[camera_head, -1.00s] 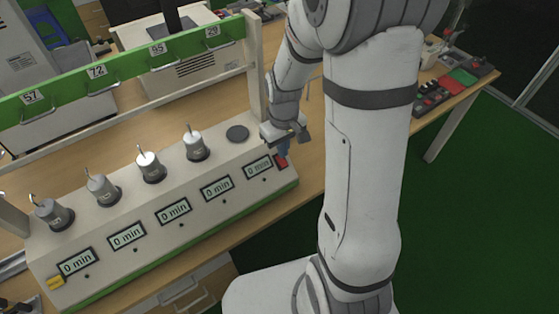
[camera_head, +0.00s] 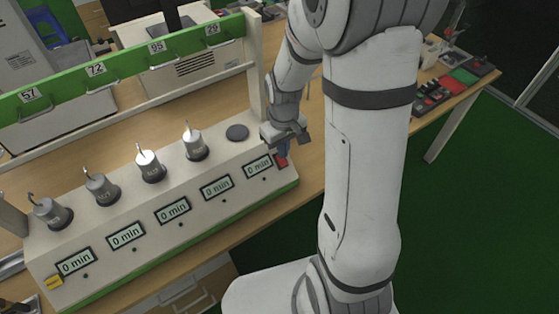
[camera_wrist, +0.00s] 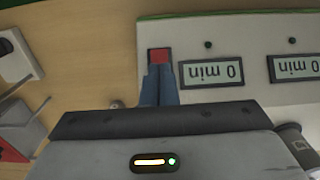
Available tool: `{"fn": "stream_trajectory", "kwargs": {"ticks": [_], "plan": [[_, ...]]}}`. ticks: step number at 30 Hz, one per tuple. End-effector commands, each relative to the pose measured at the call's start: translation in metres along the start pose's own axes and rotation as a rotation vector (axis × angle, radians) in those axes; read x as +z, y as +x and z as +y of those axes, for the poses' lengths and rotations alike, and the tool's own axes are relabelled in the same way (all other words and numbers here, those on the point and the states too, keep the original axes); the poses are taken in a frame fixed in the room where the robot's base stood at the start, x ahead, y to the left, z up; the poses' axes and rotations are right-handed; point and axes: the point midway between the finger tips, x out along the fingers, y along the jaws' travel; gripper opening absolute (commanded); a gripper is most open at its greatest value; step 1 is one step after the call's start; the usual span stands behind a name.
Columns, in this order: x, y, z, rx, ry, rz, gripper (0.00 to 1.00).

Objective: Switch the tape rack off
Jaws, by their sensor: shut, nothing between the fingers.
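The tape rack (camera_head: 145,238) is a long pale console on the table with a row of displays reading "0 min". Metal weights (camera_head: 152,166) stand on its top in a row. A red switch (camera_head: 281,161) sits at the right end of its front face, beside the last display (camera_head: 258,166). My gripper (camera_head: 284,151) is at this right end, with its blue fingers together. In the wrist view the fingertips (camera_wrist: 159,72) are at the edge of the red switch (camera_wrist: 160,55) and partly cover it. I cannot tell if they touch it.
A green rail (camera_head: 125,66) with numbered tags and hooks runs above the back of the rack, held by a pale post (camera_head: 256,75). A yellow block (camera_head: 54,282) is at the rack's left end. Red and green control boxes (camera_head: 440,92) are on the table at right.

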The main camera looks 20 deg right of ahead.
Motion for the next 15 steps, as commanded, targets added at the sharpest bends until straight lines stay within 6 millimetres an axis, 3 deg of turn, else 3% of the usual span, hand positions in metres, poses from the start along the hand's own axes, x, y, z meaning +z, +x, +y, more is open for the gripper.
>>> {"fn": "stream_trajectory", "kwargs": {"ticks": [15], "plan": [[0.0001,0.0086,0.0000,0.000,0.000,0.000,0.00]]}}
